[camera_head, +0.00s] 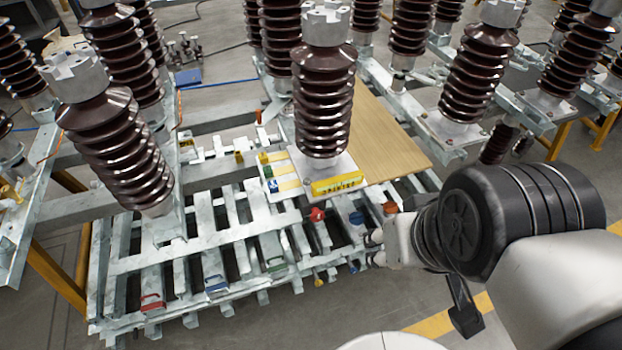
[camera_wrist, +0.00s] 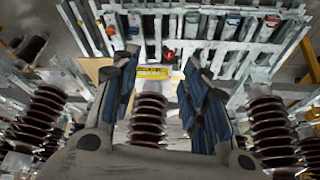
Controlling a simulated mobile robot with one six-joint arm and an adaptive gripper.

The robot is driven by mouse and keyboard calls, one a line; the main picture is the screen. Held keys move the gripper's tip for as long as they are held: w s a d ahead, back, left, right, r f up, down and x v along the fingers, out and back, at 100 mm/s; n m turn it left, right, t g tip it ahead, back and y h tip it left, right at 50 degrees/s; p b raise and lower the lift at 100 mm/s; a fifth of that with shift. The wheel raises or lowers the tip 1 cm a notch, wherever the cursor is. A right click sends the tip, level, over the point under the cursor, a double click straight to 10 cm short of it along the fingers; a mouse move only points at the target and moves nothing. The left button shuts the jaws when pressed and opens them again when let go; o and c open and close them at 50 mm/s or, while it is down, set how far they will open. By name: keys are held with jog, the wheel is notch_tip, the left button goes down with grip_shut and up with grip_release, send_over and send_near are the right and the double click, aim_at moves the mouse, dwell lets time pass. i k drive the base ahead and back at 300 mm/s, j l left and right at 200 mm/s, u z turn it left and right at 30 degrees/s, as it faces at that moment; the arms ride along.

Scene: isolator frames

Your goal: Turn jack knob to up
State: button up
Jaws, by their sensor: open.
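My gripper (camera_head: 373,247) is at the right of the steel frame in the head view, beside a blue knob (camera_head: 356,218) and an orange one (camera_head: 390,208). A red knob (camera_head: 317,214) sits left of them on the frame. Which of these is the jack knob I cannot tell. In the wrist view my gripper (camera_wrist: 160,62) is open, its two blue-padded fingers spread apart. A red knob (camera_wrist: 170,55) shows between the fingertips, beyond a yellow label plate (camera_wrist: 152,72). Nothing is seen held. The knobs' pointing direction is too small to read.
Brown ribbed insulators (camera_head: 323,100) stand close around the work area. Red (camera_head: 152,302), blue (camera_head: 216,284) and green (camera_head: 276,264) handles lie along the lower slats. A wooden board (camera_head: 385,140) lies behind the yellow label. Open floor is in front of the frame.

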aim_at(317, 215)
jog(key=j+z, duration=0.15)
jog(key=z, duration=0.25)
jog(key=k+j+z, duration=0.15)
jog(key=z, duration=0.2)
jog(key=k+j+z, duration=0.1)
jog(key=z, duration=0.3)
